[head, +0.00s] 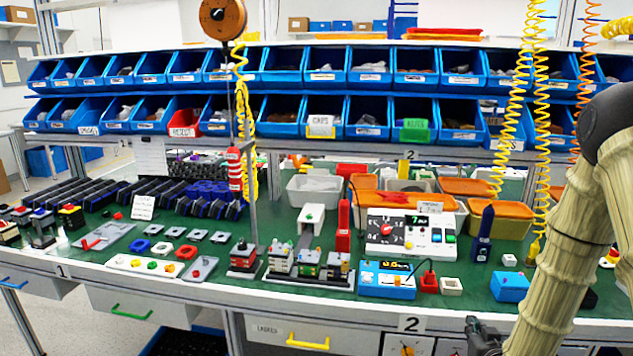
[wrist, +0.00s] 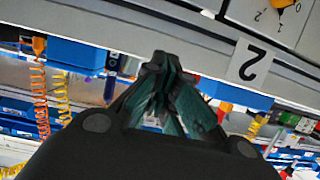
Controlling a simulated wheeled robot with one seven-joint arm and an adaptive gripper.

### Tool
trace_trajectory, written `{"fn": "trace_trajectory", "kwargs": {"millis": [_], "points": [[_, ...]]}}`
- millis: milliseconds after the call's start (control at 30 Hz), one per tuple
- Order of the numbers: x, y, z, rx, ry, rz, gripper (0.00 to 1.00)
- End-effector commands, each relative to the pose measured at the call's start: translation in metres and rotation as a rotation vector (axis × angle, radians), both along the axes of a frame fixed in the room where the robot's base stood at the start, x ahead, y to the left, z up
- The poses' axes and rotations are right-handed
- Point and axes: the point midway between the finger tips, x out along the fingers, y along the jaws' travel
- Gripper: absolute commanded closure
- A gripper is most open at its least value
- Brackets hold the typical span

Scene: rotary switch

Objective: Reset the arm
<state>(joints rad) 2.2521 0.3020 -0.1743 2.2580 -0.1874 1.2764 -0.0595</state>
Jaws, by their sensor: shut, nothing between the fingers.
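My gripper (head: 480,335) is at the bottom edge of the head view, in front of the bench and to the right of the "2" label. In the wrist view its dark fingers meet at their tips (wrist: 160,60), shut and empty. A pale switch panel (head: 405,345) shows under the bench edge, left of my gripper and cut off by the frame. Its orange rotary knob (wrist: 279,4) and printed numbers show at the top right of the wrist view. My gripper is apart from the knob. The knob's exact setting is hard to tell.
The green-topped bench (head: 115,247) carries a blue meter box (head: 387,285), a white dial box (head: 395,238) and small parts. Blue bins (head: 325,112) fill the racks behind. A drawer with a yellow handle (head: 308,343) is left of the panel. Yellow coiled hoses (head: 512,110) hang right.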

Motion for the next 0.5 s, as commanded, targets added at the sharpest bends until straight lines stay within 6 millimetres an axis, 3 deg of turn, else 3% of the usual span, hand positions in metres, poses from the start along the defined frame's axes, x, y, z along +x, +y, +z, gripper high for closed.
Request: {"fn": "trace_trajectory", "kwargs": {"millis": [167,267,500], "points": [[-0.034,0.028,-0.049,0.02,0.164,0.021,1.0],[-0.065,0.048,-0.086,0.036,0.295,0.034,1.0],[-0.17,0.098,-0.166,0.074,0.635,0.063,1.0]]}}
